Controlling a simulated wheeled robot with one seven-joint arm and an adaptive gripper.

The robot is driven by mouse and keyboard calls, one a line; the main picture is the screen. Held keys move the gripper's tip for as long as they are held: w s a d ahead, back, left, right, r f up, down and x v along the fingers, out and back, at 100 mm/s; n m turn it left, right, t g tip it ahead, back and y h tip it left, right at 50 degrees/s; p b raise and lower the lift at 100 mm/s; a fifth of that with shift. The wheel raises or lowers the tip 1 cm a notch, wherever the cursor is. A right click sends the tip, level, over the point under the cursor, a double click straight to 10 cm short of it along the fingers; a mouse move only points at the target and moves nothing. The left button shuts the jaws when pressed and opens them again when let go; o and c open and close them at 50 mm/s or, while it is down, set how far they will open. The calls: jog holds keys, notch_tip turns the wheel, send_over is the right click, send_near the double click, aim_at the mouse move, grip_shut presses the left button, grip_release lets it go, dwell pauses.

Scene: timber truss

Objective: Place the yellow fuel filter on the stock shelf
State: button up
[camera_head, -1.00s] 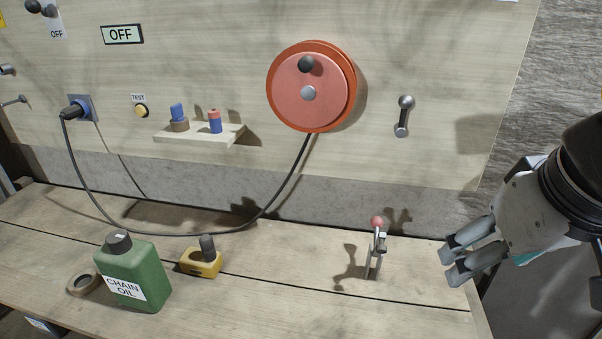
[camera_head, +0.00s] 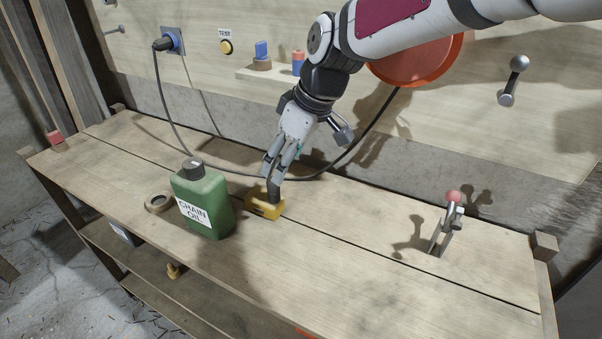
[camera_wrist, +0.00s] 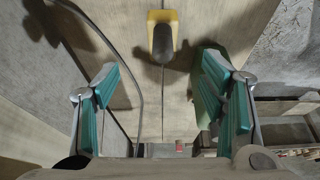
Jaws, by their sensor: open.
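A yellow block with a dark upright knob (camera_head: 262,209) stands on the workbench, right of the green can; I cannot tell whether it is the fuel filter. It also shows at the top of the wrist view (camera_wrist: 154,18). A smaller yellow piece (camera_head: 173,271) sits on the lower shelf (camera_head: 205,312) under the bench. A small wall shelf (camera_head: 245,73) holds a blue piece (camera_head: 261,50) and a red-and-blue piece (camera_head: 298,62). Which shelf is the stock shelf is unclear. My gripper (camera_head: 272,172) is open and empty, pointing down close above the dark knob.
A green chain oil can (camera_head: 205,203) stands left of the yellow block, with a brown ring (camera_head: 158,202) beyond it. A black cable (camera_head: 330,168) hangs behind my gripper. A red-knobbed lever clamp (camera_head: 446,225) stands at the right. The bench front is clear.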

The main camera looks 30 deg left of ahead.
aim_at(264, 196)
jog(key=x, duration=0.4)
jog(key=p+x, duration=0.1)
jog(key=x, duration=0.4)
jog(key=a+x, duration=0.1)
jog(key=x, duration=0.4)
jog(key=shift+s, duration=0.15)
jog(key=c, duration=1.5)
jog(key=shift+o, duration=0.2)
jog(key=shift+r, duration=0.1)
